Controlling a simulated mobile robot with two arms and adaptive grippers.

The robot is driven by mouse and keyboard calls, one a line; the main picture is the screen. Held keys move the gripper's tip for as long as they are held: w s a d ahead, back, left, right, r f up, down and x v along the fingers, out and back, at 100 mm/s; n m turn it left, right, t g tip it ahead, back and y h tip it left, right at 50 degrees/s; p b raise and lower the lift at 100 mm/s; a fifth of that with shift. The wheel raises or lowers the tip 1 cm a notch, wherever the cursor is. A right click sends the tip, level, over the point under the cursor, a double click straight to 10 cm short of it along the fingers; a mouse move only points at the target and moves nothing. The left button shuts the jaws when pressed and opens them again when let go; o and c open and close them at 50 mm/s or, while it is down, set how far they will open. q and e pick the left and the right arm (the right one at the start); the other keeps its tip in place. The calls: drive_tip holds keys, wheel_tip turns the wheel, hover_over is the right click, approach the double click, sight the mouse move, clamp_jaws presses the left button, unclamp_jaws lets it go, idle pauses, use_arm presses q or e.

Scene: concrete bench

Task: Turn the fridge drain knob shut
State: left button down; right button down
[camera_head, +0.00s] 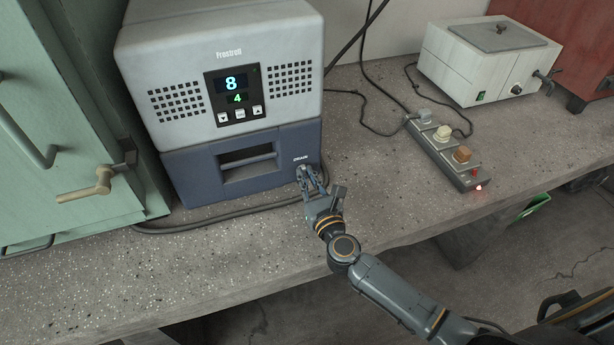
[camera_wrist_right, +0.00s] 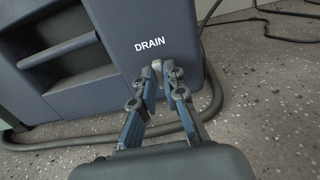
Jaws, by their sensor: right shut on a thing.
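The fridge (camera_head: 222,90) is a grey and dark blue box on the bench, with a display reading 8 and 4. Its drain knob (camera_wrist_right: 157,66) is a small grey piece below the DRAIN label at the lower right of the blue front. My right gripper (camera_head: 306,172) reaches up to that corner and is shut on the drain knob. In the wrist view its two fingers (camera_wrist_right: 163,76) stand on either side of the knob and hide much of it. The knob's turn angle is hard to tell. My left gripper is not in view.
A power strip (camera_head: 445,150) with several plugs and a white metal bath (camera_head: 488,60) with a tap stand to the right. A black hose (camera_head: 215,219) runs along the fridge's base. A green cabinet (camera_head: 62,110) stands close at left. The front of the concrete bench (camera_head: 225,275) is clear.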

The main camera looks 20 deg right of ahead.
drive_tip(key=n+p, duration=0.2)
drive_tip(key=n, duration=0.1)
drive_tip(key=shift+r+n, duration=0.1)
drive_tip(key=shift+n, duration=0.3)
drive_tip(key=n+p, duration=0.2)
drive_tip(key=n, duration=0.4)
drive_tip(key=shift+a+p, duration=0.15)
drive_tip(key=shift+p, duration=0.25)
drive_tip(key=n+p, duration=0.1)
drive_tip(key=n, duration=0.3)
drive_tip(key=shift+n, duration=0.4)
drive_tip(key=shift+f+n+p, duration=0.25)
drive_tip(key=shift+n+p, duration=0.35)
drive_tip(key=shift+n, duration=0.9)
drive_tip(key=c, duration=1.4)
unclamp_jaws()
